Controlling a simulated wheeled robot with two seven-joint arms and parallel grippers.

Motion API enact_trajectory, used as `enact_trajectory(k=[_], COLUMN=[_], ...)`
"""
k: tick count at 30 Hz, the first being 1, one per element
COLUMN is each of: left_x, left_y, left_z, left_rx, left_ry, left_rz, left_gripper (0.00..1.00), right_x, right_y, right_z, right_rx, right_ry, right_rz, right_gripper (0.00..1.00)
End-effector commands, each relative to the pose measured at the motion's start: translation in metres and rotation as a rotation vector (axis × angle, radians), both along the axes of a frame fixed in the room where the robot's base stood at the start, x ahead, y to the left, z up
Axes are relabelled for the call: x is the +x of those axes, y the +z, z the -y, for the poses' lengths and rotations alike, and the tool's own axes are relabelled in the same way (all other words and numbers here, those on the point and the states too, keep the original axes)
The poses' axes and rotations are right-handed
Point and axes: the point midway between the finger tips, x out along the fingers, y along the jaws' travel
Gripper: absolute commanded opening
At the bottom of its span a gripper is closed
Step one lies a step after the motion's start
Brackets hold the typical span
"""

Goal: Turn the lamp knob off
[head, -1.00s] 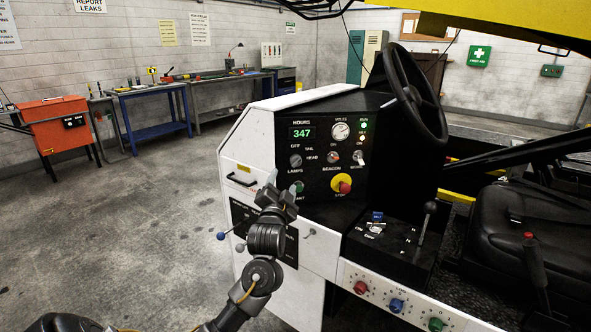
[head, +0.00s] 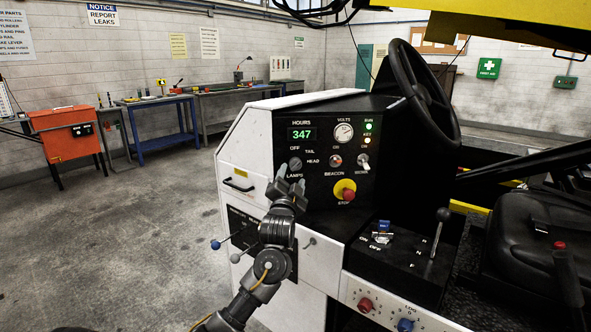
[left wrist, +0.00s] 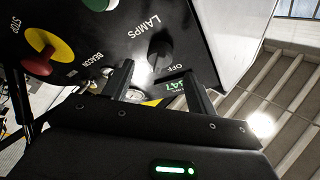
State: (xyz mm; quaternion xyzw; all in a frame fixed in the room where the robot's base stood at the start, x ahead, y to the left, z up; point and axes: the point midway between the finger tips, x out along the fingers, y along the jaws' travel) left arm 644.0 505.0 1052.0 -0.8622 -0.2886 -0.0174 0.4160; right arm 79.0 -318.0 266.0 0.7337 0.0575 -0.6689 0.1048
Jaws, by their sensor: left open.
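The lamp knob (head: 296,163) is a small grey rotary knob on the black panel, marked LAMPS below, with OFF, TAIL and HEAD around it. I cannot tell which mark it points to. It also shows in the left wrist view as a dark knob (left wrist: 160,52), beyond and roughly between the fingertips. My left gripper (head: 290,177) is open and empty, just below and in front of the knob. Its two fingers show in the left wrist view (left wrist: 160,84). Any contact with the knob cannot be made out. My right gripper is not in view.
The red and yellow STOP button (head: 345,192) is right of the gripper, with the beacon switch (head: 335,160) above it. A green button (left wrist: 97,4) is near the knob.

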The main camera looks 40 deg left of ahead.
Motion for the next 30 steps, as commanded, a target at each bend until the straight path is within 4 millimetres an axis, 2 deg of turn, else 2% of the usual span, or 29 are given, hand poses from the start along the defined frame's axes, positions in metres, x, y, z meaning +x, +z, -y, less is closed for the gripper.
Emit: enact_trajectory(k=[4, 9, 20, 30], left_x=[0.021, 0.036, 0.04, 0.04], left_y=[0.008, 0.012, 0.012, 0.012], left_z=[-0.012, -0.018, -0.02, -0.02], left_rx=[0.0, 0.0, 0.0, 0.0], left_ry=[0.001, -0.002, -0.004, -0.004], left_rz=[-0.001, -0.001, -0.001, -0.001], left_gripper=[0.57, 0.57, 0.57, 0.13], right_x=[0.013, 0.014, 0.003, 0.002], right_y=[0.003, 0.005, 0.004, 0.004], right_z=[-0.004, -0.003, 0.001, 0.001], right_rx=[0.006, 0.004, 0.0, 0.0], right_ry=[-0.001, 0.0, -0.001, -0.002], right_rz=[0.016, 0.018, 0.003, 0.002], right_gripper=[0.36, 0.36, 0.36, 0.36])
